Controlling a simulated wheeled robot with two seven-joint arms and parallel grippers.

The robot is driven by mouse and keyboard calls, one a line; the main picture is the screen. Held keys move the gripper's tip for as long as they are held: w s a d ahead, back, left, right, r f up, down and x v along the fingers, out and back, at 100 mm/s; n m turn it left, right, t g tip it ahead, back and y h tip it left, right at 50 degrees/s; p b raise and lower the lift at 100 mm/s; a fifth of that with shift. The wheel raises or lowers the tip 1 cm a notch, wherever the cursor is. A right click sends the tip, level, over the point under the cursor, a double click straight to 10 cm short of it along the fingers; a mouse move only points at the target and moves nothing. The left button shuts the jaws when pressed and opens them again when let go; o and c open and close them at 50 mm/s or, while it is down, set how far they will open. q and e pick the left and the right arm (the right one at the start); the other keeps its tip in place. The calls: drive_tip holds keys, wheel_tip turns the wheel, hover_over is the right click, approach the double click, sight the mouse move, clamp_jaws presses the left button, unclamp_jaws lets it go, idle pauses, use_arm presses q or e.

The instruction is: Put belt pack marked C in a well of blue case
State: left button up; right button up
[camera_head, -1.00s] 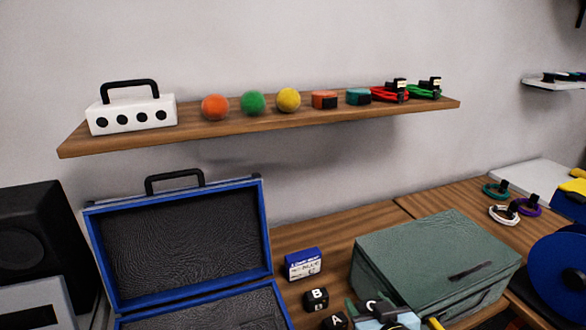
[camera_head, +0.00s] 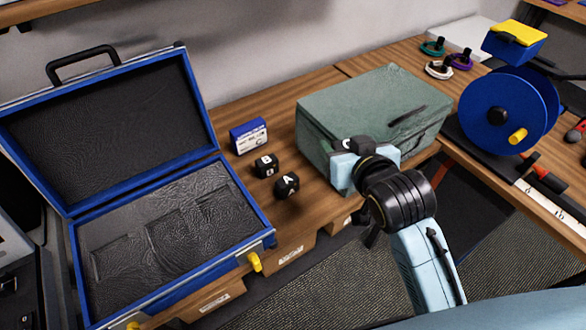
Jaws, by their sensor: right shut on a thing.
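The belt pack marked C (camera_head: 357,146) is a small black block, partly hidden by the gripper. My right gripper (camera_head: 352,160) is shut on it, in front of the green-grey box. The blue case (camera_head: 262,222) stands open at the left, its lid (camera_head: 198,92) tilted back. Its dark foam base shows several recessed wells (camera_head: 165,238), and no pack is seen in them. The right gripper is to the right of the case, apart from it. Belt packs B (camera_head: 266,166) and A (camera_head: 287,186) stand on the table between them. My left gripper is not in view.
A blue and white box (camera_head: 248,136) stands behind pack B. The green-grey box (camera_head: 345,103) fills the table behind the right gripper. A blue cable reel (camera_head: 505,108) stands at the right. Bare wood (camera_head: 225,165) lies beside the case.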

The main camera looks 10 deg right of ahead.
drive_tip(key=w+a+f+n+y+p, duration=0.2)
drive_tip(key=a+f, duration=0.5)
drive_tip(key=f, duration=0.4)
drive_tip(key=w+y+p, duration=0.1)
drive_tip(key=w+p, duration=0.1)
drive_tip(key=p, duration=0.1)
drive_tip(key=shift+w+f+n, duration=0.15)
drive_tip(key=shift+n, duration=0.15)
wheel_tip(320, 180, down, 6)
drive_tip(key=b, duration=0.6)
wheel_tip(320, 180, down, 3)
drive_tip(key=b, duration=0.3)
drive_tip(key=shift+f+b, duration=0.3)
drive_tip(key=shift+b, duration=0.15)
